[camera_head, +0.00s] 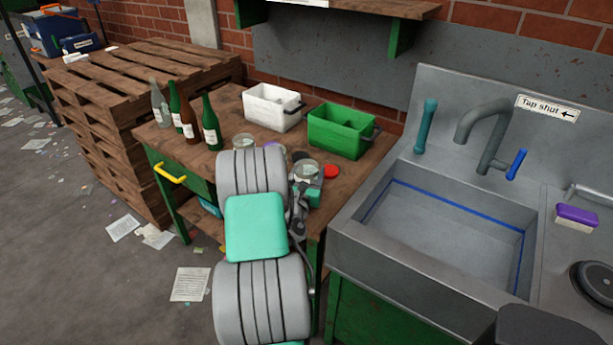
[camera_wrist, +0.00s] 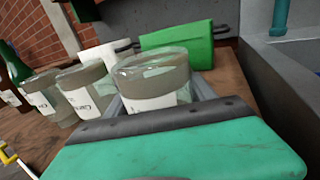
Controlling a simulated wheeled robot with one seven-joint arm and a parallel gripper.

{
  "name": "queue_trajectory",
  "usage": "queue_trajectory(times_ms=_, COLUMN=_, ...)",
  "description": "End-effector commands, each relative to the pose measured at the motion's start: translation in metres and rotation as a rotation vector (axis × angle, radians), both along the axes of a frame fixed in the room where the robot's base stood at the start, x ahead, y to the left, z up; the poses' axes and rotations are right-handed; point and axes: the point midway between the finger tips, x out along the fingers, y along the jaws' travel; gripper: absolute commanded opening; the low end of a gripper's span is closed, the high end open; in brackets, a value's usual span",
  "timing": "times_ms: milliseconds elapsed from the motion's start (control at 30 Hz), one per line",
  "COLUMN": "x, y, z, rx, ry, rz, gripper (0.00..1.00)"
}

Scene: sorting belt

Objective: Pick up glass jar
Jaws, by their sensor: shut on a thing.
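A clear glass jar (camera_wrist: 152,78) with a white label is between the grey fingers of my gripper (camera_wrist: 160,104) in the wrist view. My gripper is shut on it, and the jar looks upright and open-topped. In the head view a jar (camera_head: 307,169) shows beside my gripper (camera_head: 303,192), which my arm partly hides. Two more labelled glass jars, a nearer one (camera_wrist: 86,92) and a farther one (camera_wrist: 46,98), stand to the left in the wrist view. I cannot tell whether the held jar touches the bench.
The wooden bench (camera_head: 226,106) carries several bottles (camera_head: 188,117), a white bin (camera_head: 272,106), a green bin (camera_head: 340,130) and a red lid (camera_head: 331,171). A metal sink (camera_head: 440,235) stands close on the right. Stacked pallets (camera_head: 120,100) are on the left.

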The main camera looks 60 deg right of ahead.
Motion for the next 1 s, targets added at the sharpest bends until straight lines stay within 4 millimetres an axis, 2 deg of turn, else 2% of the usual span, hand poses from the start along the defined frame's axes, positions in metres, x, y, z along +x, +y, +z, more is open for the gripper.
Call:
queue_trajectory(times_ms=67, x=0.000, y=0.000, z=0.000, rx=0.000, ry=0.000, rz=0.000, gripper=0.41)
queue_trajectory(times_ms=400, x=0.000, y=0.000, z=0.000, rx=0.000, ry=0.000, rz=0.000, gripper=0.13)
queue_trajectory(times_ms=633, x=0.000, y=0.000, z=0.002, rx=-0.002, ry=0.000, rz=0.000, gripper=0.13)
queue_trajectory(times_ms=767, x=0.000, y=0.000, z=0.010, rx=-0.003, ry=-0.002, rz=0.000, gripper=0.13)
queue_trajectory(times_ms=933, x=0.000, y=-0.001, z=0.038, rx=-0.004, ry=-0.003, rz=-0.001, gripper=0.13)
queue_trajectory(times_ms=1000, x=-0.009, y=0.009, z=0.053, rx=-0.004, ry=-0.003, rz=-0.002, gripper=0.13)
